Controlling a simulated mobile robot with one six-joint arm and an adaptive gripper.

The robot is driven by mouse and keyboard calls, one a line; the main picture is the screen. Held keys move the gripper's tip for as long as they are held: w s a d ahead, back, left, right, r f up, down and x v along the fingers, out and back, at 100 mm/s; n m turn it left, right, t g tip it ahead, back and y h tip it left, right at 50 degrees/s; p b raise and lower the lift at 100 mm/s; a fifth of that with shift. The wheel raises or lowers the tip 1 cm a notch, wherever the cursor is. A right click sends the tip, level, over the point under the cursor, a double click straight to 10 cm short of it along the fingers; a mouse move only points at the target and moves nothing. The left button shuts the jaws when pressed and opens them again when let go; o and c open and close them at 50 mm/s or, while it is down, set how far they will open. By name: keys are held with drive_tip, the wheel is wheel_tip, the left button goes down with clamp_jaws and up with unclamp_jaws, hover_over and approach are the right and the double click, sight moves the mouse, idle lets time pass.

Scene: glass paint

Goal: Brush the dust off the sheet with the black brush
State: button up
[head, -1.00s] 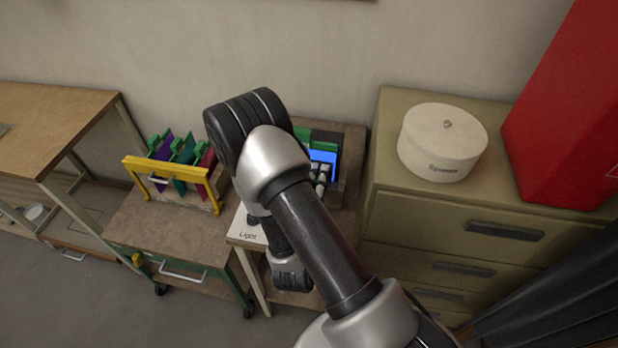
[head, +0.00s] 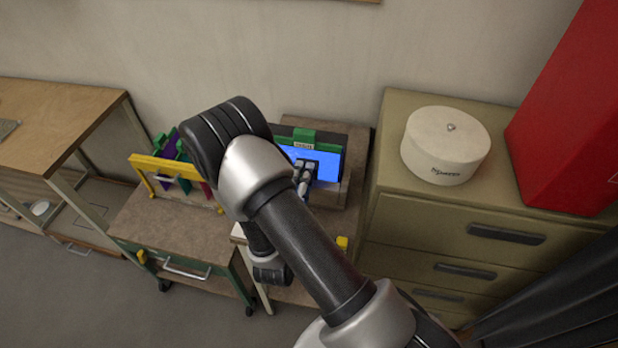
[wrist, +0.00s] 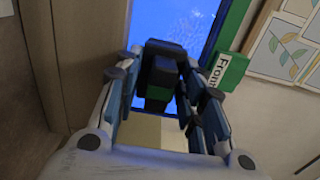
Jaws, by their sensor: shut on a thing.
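The blue sheet (head: 326,158) stands upright at the back of the small bench, with a green labelled clip (head: 303,139) on its top edge. In the wrist view the blue sheet (wrist: 185,20) fills the top middle, with pale dust specks on it and a green edge marked "Front" at the right. My gripper (head: 303,175) is in front of the sheet. In the wrist view my gripper (wrist: 160,80) is shut on the black brush (wrist: 160,62), which has a green part. The brush points at the sheet; I cannot tell whether it touches.
A rack with a yellow bar (head: 165,166) holds coloured sheets on a cart at the left. A drawer cabinet (head: 430,225) with a round white box (head: 445,150) and a red block (head: 570,115) stands at the right. Leaf-pattern cards (wrist: 285,45) show in the wrist view.

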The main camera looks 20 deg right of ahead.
drive_tip(key=w+a+r+p, duration=0.1)
drive_tip(key=w+a+p, duration=0.1)
drive_tip(key=w+a, duration=0.25)
drive_tip(key=shift+s+d+p, duration=0.15)
drive_tip(key=shift+s+d, duration=1.1)
drive_tip(key=shift+d, duration=0.2)
drive_tip(key=shift+s+d+p, duration=0.2)
drive_tip(key=shift+s+d, duration=1)
drive_tip(key=shift+d, duration=0.25)
drive_tip(key=shift+s+d+p, duration=0.15)
drive_tip(key=shift+s+d, duration=1.1)
drive_tip(key=shift+d, duration=0.2)
drive_tip(key=w+a, duration=0.6)
drive_tip(key=a, duration=0.3)
drive_tip(key=shift+w+a, duration=0.2)
drive_tip(key=shift+w, duration=0.2)
drive_tip(key=shift+s, duration=0.1)
drive_tip(key=shift+p+v, duration=0.5)
drive_tip(key=shift+v, duration=2.45)
